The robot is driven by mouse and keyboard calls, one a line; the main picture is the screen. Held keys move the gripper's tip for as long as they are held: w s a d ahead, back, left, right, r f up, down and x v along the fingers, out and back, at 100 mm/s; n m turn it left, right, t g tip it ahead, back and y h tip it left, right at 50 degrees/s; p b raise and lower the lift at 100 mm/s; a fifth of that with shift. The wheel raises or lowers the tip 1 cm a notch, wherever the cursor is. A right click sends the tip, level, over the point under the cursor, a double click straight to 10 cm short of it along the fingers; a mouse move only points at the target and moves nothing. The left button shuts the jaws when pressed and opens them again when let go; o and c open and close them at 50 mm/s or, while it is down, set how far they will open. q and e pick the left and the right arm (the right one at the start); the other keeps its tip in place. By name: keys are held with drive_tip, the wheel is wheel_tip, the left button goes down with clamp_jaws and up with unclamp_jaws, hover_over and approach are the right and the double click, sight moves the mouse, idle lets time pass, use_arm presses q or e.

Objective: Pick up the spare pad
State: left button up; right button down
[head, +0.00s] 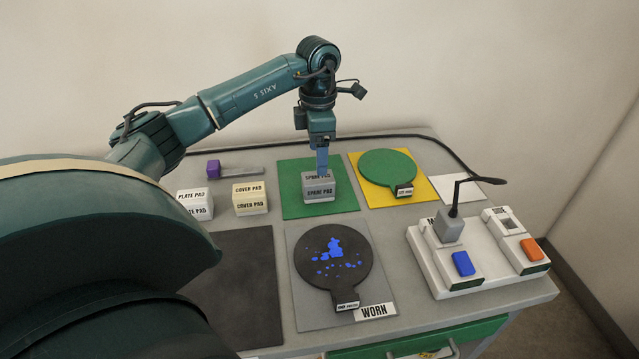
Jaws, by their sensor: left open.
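The spare pad (320,191) is a grey block labelled "SPARE PAD", sitting on a green mat (292,205) near the back middle of the cart top. My left gripper (322,172) points straight down at the top of the spare pad, with its blue-grey fingers over the pad's upper face. It is open. Whether the fingers touch the pad cannot be told from this angle. My right gripper is not in view.
A cover pad (250,205) and a plate pad (194,211) stand left of the green mat. A green disc (387,168) lies on a yellow mat to the right. A dark disc with blue spots (338,270) lies in front, beside a white switch box (440,277).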

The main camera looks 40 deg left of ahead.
sight(318, 179)
use_arm(q)
wheel_tip(318, 179, down, 8)
drive_tip(key=shift+s+d+r+p, duration=0.1)
drive_tip(key=shift+r+p, duration=0.05)
drive_tip(key=shift+p, duration=0.6)
drive_tip(key=c, duration=1.1)
